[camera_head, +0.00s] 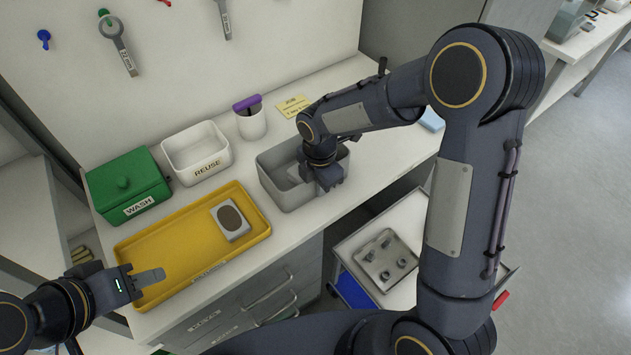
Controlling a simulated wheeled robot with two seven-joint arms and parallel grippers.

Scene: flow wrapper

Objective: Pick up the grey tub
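The grey tub (283,194) stands upright on the white bench, right of the yellow tray. My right gripper (318,184) is at the tub, over its right part, with its fingers low near the front right wall. The arm and hand hide the tub's right side and part of its inside. I cannot tell whether the fingers are around the wall or only beside it. My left gripper (150,279) is at the left end of the yellow tray, apart from the tub; its finger opening is not clear from this angle.
The yellow tray (180,240) holds a grey block with a dark oval (231,221). Behind stand a green WASH box (128,187), a white REUSE bin (197,153) and a white cup (251,124) with a purple-topped item. A lower cart (350,245) stands in front at right.

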